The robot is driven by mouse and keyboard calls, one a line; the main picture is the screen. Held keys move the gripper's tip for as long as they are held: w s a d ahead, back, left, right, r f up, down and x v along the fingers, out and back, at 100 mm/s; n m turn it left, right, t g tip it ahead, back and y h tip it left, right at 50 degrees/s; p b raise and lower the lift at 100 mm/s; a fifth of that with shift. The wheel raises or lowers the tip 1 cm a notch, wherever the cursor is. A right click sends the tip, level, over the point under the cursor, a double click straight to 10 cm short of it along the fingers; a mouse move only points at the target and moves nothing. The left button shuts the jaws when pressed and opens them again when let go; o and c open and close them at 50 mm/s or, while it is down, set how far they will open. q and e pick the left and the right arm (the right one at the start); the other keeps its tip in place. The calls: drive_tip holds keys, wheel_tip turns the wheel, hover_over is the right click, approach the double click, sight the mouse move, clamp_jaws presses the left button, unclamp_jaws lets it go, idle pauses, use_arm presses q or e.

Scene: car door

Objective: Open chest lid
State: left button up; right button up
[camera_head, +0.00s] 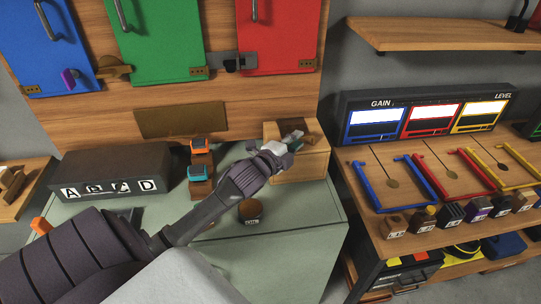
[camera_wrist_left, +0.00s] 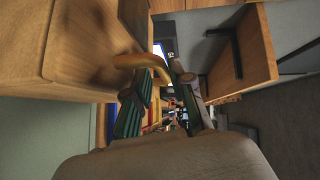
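The chest is a light wooden box (camera_head: 300,165) on the grey-green table, right of centre in the head view. Its wooden side also fills the upper left of the left wrist view (camera_wrist_left: 85,45). A curved brass-coloured handle (camera_wrist_left: 138,61) stands out from that side. My left gripper (camera_head: 291,139) is at the chest's upper part, partly covering it. In the left wrist view my left gripper's fingers (camera_wrist_left: 163,75) are apart, and the handle's curve reaches across the left fingertip into the gap. Contact is unclear. The lid looks closed, though its edge is partly hidden. My right gripper is out of view.
A dark box with letter tiles (camera_head: 110,172) stands left on the table. Stacked blocks (camera_head: 200,170) and a round brown piece (camera_head: 250,211) are near my arm. A panel with coloured doors (camera_head: 155,40) rises behind. A shelf with coloured handles (camera_head: 420,185) stands right.

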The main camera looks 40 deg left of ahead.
use_arm(q)
drive_tip(key=s+d+r+b, duration=0.1)
drive_tip(key=s, duration=1.1)
drive_tip(key=s+d+f+n+g, duration=0.3)
drive_tip(key=f+n, duration=0.1)
drive_tip(key=f, duration=0.2)
drive_tip(key=shift+s+f+n+g+y, duration=0.2)
drive_tip(key=shift+f+n+g+y, duration=0.1)
drive_tip(key=shift+f+g, duration=0.1)
drive_tip(key=shift+a, duration=0.1)
